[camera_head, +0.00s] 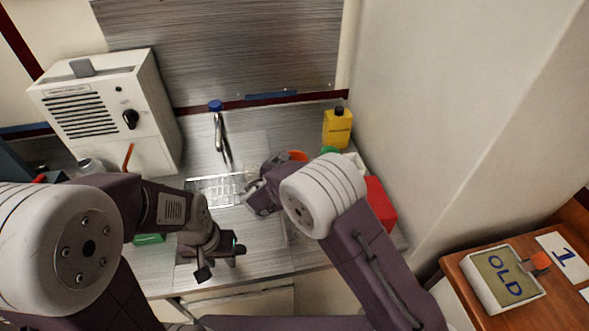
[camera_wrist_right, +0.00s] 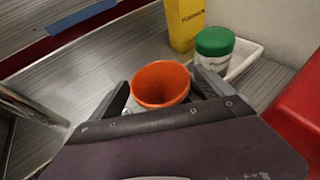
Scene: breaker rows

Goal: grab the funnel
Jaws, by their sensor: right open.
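The orange funnel (camera_wrist_right: 160,84) stands on the metal counter in the right wrist view, its wide round mouth facing up. In the head view only a bit of its orange rim (camera_head: 298,156) shows behind my right arm. My right gripper (camera_wrist_right: 164,92) is open, with one finger on each side of the funnel in the wrist picture. I cannot tell whether the fingers touch it. The funnel's lower part is hidden by the gripper body. My left gripper (camera_head: 221,262) is open and empty over the front of the counter.
A red container (camera_head: 380,203) is at the right. A tap (camera_head: 218,130) and a white box with a dial (camera_head: 110,110) are further left.

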